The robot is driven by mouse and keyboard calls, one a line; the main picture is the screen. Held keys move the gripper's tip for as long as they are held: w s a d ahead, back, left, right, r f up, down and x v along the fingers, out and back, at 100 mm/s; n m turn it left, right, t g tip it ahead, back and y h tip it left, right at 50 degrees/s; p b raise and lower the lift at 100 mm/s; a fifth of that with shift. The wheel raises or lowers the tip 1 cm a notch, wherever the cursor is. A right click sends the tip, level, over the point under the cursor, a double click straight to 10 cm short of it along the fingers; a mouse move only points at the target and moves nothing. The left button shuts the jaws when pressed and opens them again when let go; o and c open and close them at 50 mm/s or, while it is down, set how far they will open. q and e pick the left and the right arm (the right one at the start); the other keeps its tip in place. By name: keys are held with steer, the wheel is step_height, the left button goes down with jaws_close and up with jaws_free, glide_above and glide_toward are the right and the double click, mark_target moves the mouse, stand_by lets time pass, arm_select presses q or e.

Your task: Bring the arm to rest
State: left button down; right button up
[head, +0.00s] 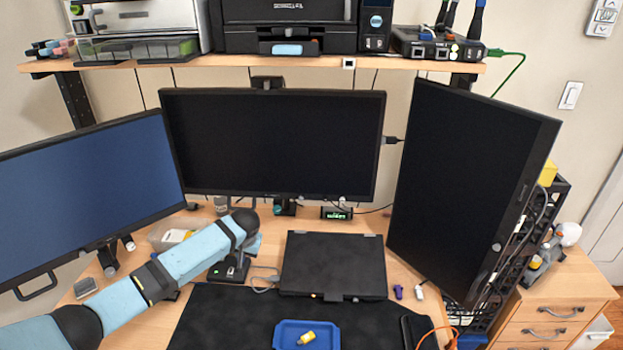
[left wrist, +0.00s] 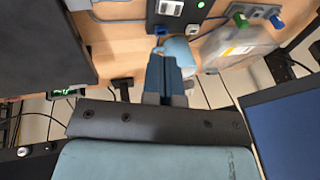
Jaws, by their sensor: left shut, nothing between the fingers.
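My left arm (head: 190,260) comes in from the left in the head view, light blue with dark joints, and stretches over the desk. Its dark rounded end sits above a small black device (head: 228,270). My left gripper shows in the left wrist view (left wrist: 166,62), with its blue fingers together and empty. The fingers point toward the black device with a white switch, and a light blue shape lies just behind them. I cannot tell whether they touch anything. In the head view the fingers are mostly hidden by the arm's end. My right gripper is not in view.
Monitors stand at left (head: 85,200), centre (head: 270,145) and right (head: 465,190). A closed black laptop (head: 333,262) lies right of the arm's end. A blue tray (head: 283,337) with a yellow item sits on the black mat (head: 225,320). A clear container (head: 165,238) stands behind the arm.

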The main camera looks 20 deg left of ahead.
arm_select(q)
steer(key=s+d+f+m+t+h, duration=0.1)
steer(key=s+d+f, duration=0.2)
steer(key=s+d, duration=0.2)
steer(key=s+d+f+m+t+h+p, duration=0.1)
steer(key=s+d+f+h, duration=0.1)
steer(key=s+d, duration=0.3)
steer(key=s+d+f+m+t+h+p, duration=0.1)
steer(key=s+d+f+m+h, duration=0.1)
steer(key=s+d+f, duration=0.2)
steer(key=shift+s+d+f, duration=0.15)
steer(key=shift+s+d, duration=0.25)
steer(key=shift+d, duration=0.25)
steer(key=shift+s+d+f, duration=0.1)
steer(key=shift+s+d, duration=0.3)
steer(key=shift+d, duration=0.25)
steer(key=s+d+r+t+h+p, duration=0.1)
steer(key=s+d+r+t, duration=0.1)
steer(key=s, duration=0.7)
steer(key=s+d+r+m+t+p, duration=0.1)
steer(key=s+d+r+t, duration=0.1)
steer(key=s, duration=0.8)
step_height(320, 180, up, 2)
steer(key=shift+r+t+h, duration=0.15)
steer(key=shift+t+h, duration=0.25)
steer(key=shift+t, duration=0.3)
